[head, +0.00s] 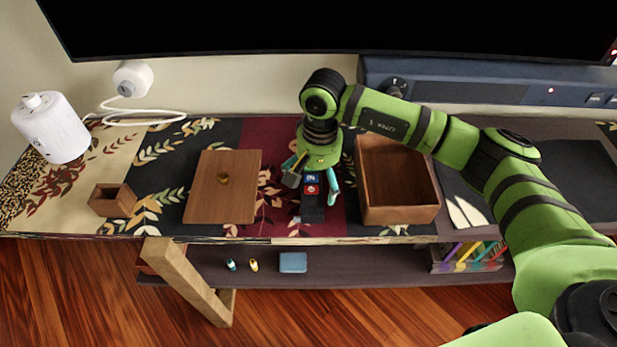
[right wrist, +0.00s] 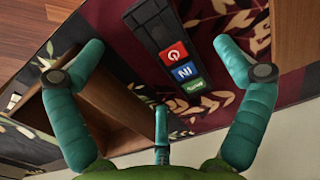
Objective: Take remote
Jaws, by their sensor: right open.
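The remote (head: 312,207) is dark, with red, blue and green buttons near one end. It lies on the patterned table runner, between the wooden lid and the open wooden box. My right gripper (head: 312,182) is open above the button end of the remote, with fingers on either side. In the right wrist view the remote (right wrist: 168,52) shows between the spread teal fingers of the gripper (right wrist: 160,75), and no finger is seen closed on it. The part under the gripper is hidden in the head view. My left gripper is not in view.
An open wooden box (head: 398,217) stands just right of the remote, and a flat wooden lid (head: 223,205) with a knob lies left. A small wooden holder (head: 113,200) and white cylinder (head: 51,127) stand farther left. A blue soundbar (head: 480,84) is behind; a lower shelf (head: 350,268) holds small items.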

